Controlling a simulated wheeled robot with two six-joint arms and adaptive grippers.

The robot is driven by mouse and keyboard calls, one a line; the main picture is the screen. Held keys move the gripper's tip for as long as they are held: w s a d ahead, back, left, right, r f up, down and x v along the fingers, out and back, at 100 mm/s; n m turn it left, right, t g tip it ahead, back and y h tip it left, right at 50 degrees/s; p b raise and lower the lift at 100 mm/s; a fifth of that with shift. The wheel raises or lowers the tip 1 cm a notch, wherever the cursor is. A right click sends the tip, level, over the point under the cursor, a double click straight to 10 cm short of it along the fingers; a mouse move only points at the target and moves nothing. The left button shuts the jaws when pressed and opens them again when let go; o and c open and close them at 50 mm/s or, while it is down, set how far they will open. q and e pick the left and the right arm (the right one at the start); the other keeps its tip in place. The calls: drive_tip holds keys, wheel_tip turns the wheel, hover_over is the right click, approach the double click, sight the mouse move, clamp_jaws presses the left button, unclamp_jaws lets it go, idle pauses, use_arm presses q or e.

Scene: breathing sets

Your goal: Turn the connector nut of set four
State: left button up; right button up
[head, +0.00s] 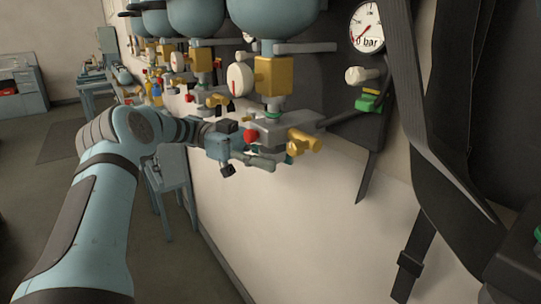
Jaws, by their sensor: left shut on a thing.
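The nearest breathing set in the row has a blue bottle (272,20), a yellow valve body (273,76) and a grey block (290,124) below it. A red knob (250,136) and a yellow tap handle (303,142) sit on the block. No set number is readable. My left gripper (238,152) comes from the left and is shut at the block's left end, beside the red knob. The connector nut is hidden by the gripper, and I cannot clearly see what the jaws grip. My right gripper is not in view.
More sets with blue bottles (196,16) line the wall behind. A round gauge (367,27) and hanging black straps (405,125) are at the right. A stool (172,190) and a cabinet (22,88) stand further back.

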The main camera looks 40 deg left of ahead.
use_arm(q)
drive_tip(key=shift+r, duration=0.2)
drive_tip(key=o, duration=1)
drive_tip(key=shift+o, duration=0.8)
drive_tip(key=shift+d, duration=0.2)
drive_tip(key=shift+a, duration=0.1)
